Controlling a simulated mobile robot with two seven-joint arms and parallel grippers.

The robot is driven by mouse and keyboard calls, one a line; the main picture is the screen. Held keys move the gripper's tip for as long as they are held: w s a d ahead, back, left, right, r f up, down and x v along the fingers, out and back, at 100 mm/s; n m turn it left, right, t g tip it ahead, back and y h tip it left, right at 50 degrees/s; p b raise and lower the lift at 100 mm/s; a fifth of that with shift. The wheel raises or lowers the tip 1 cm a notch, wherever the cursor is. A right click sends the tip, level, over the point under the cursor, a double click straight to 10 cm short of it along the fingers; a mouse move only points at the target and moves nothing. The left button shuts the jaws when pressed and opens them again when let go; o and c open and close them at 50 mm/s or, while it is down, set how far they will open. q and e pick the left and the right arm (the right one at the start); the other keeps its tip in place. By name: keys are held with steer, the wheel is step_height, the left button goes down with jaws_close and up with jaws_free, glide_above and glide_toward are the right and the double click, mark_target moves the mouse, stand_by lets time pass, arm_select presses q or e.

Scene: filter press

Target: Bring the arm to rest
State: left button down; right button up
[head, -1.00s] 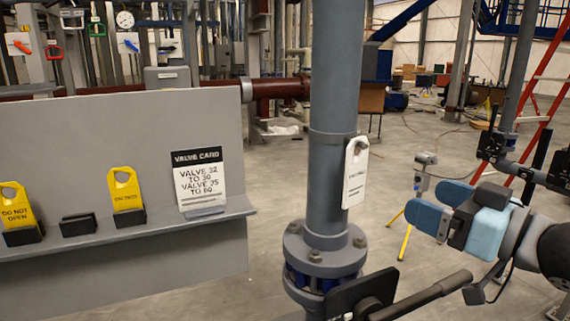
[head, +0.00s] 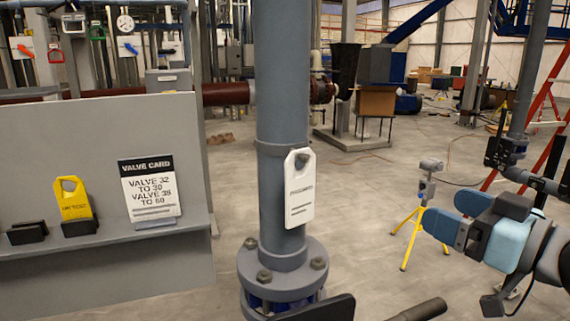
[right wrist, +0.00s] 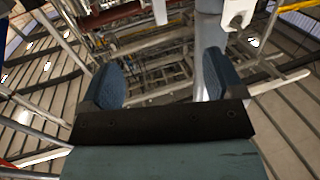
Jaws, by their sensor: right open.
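My right gripper (head: 448,214) is at the right of the head view, its blue fingers pointing left and apart. Nothing is between them. The gripper is to the right of the grey vertical pipe (head: 281,100), with a clear gap. A white tag (head: 300,188) hangs on that pipe. My left gripper is in neither view.
A grey panel with a ledge (head: 90,245) at left holds a yellow tag (head: 73,200), a black holder (head: 27,233) and a valve card (head: 149,190). A dark valve handle (head: 420,310) is below the gripper. A yellow tripod (head: 410,238) and red ladder (head: 545,150) stand behind.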

steer(key=s+f+m+g+h, duration=0.2)
steer(key=f+h, duration=0.1)
steer(key=f, duration=1)
steer(key=s+f+m+g+h, duration=0.2)
steer(key=s+f+h, duration=0.15)
steer(key=f, duration=0.95)
steer(key=s+d+f+m+g+h, duration=0.1)
steer(key=s+d+f+g+h, duration=0.15)
steer(key=s+f+g, duration=0.95)
steer(key=a+f+t+y, duration=0.1)
steer(key=a+f+t, duration=0.2)
steer(key=f+t, duration=0.3)
steer(key=w+a+f+n+t+y, duration=0.1)
steer(key=a+f+t, duration=0.2)
steer(key=f+t, duration=0.3)
step_height(320, 180, down, 4)
steer(key=shift+w+a+f, duration=0.2)
steer(key=shift+w+a, duration=0.1)
steer(key=shift+a, duration=0.1)
